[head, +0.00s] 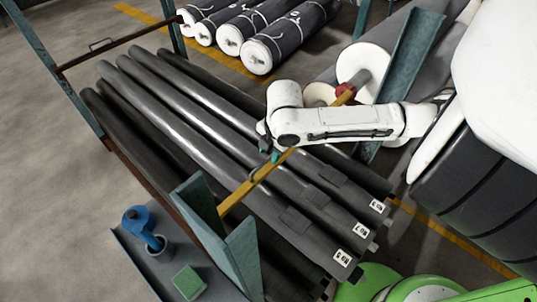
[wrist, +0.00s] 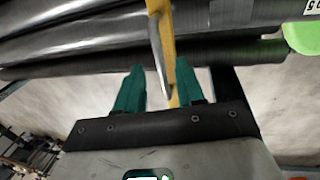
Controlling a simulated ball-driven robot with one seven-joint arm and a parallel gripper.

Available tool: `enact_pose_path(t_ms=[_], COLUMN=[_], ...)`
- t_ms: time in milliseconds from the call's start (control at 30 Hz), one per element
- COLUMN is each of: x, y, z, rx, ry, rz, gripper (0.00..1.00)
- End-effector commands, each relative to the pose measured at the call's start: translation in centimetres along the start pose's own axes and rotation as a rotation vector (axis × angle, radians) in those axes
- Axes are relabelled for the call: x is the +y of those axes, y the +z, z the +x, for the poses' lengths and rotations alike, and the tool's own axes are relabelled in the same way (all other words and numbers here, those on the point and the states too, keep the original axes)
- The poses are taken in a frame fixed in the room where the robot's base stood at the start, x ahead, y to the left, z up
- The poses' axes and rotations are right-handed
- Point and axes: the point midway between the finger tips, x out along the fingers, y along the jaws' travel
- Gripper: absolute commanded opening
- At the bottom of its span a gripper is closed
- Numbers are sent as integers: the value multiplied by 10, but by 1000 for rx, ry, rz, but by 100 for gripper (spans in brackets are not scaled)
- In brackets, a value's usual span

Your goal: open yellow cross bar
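The yellow cross bar (head: 237,197) runs diagonally across the front of the rack, over the dark rolls, from the near teal post to the far teal post. A curved grey handle (wrist: 158,55) sticks out from the bar. In the wrist view the yellow bar (wrist: 168,30) runs down behind the handle. My gripper (head: 274,157) is at the middle of the bar. Its teal fingers (wrist: 160,68) are spread, one on each side of the handle and bar, with gaps showing. My white arm hides part of the bar in the head view.
Long dark rolls (head: 190,137) with number tags lie in the rack behind the bar. Teal posts (head: 405,60) stand at both bar ends. A blue tool (head: 137,221) and green block (head: 188,282) sit on a grey shelf at lower left. White-ended rolls (head: 262,50) lie behind.

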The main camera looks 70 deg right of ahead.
Motion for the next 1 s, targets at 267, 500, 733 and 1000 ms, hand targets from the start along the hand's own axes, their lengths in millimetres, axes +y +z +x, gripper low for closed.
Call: enact_pose_path(t_ms=[267, 500, 733, 1000], x=[0, 0, 0, 0], y=[0, 0, 0, 0], z=[23, 24, 24, 24], rx=[-1, -1, -1, -1], ry=[0, 1, 1, 0], rz=[1, 0, 0, 0], gripper=[38, 38, 21, 0])
